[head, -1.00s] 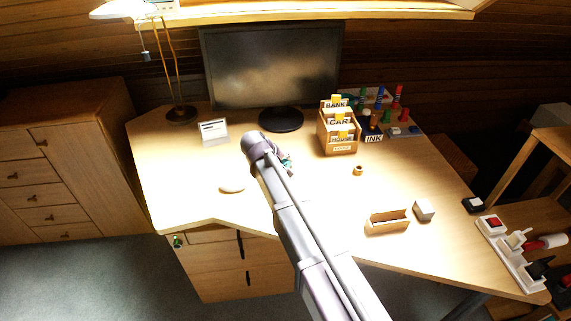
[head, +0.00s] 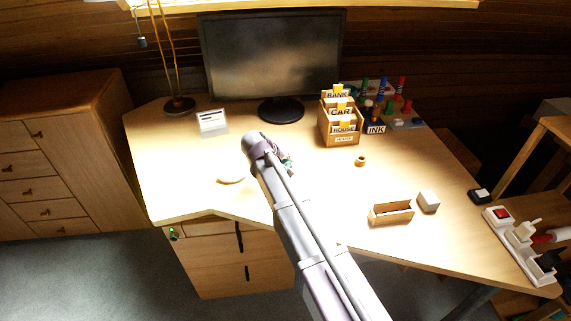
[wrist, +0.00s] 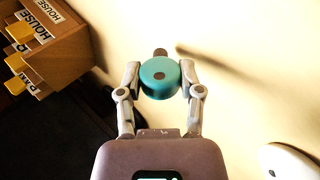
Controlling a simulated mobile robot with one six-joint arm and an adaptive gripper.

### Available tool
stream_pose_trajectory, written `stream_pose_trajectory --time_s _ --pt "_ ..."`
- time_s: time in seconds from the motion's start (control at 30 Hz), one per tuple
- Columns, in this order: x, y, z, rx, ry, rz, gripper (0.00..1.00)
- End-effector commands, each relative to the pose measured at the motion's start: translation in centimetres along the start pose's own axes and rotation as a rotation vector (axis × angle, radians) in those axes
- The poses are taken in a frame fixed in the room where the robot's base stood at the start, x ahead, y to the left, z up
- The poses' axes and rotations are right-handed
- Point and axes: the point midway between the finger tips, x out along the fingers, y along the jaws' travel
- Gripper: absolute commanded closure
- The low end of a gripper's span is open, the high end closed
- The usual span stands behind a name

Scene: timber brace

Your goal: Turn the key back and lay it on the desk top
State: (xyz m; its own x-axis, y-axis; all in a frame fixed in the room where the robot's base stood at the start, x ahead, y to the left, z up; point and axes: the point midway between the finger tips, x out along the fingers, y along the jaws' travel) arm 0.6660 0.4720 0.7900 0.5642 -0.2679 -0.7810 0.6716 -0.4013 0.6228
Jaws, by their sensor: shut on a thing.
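My gripper (wrist: 160,76) is shut on a round teal thing (wrist: 158,84) with a dark spot in its middle and a brown stub beyond it. I cannot tell whether this is the key. It is over the desk top (head: 310,185), and its shadow falls on the pale surface in the wrist view. In the head view my own arm mostly hides the gripper; a bit of teal shows beside the arm's end. A small green thing (head: 172,233), perhaps a key, sits at the upper left of the drawer unit (head: 215,262) under the desk.
A card box (head: 343,139) stands on the desk beside the monitor (head: 270,62). A white mouse (head: 231,180) lies left of my arm. An open wooden tray (head: 391,218), a pale block (head: 428,201) and a small ring (head: 361,160) lie right. Bare desk lies between them.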

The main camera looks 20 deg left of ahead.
Motion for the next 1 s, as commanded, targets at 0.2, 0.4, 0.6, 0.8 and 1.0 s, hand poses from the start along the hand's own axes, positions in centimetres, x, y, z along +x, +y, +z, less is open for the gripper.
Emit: stream_pose_trajectory --time_s 0.2,0.4,0.6,0.8,1.0 --pt "0.00 0.03 0.00 0.000 0.000 0.000 0.29" --pt "0.00 0.03 0.01 0.000 0.000 0.000 0.12" --pt "0.01 0.03 0.01 0.000 0.000 0.000 0.12" --pt "-0.16 0.17 0.00 0.000 0.000 0.000 0.12" --pt "-0.83 0.70 -0.04 0.000 0.000 0.000 0.12"
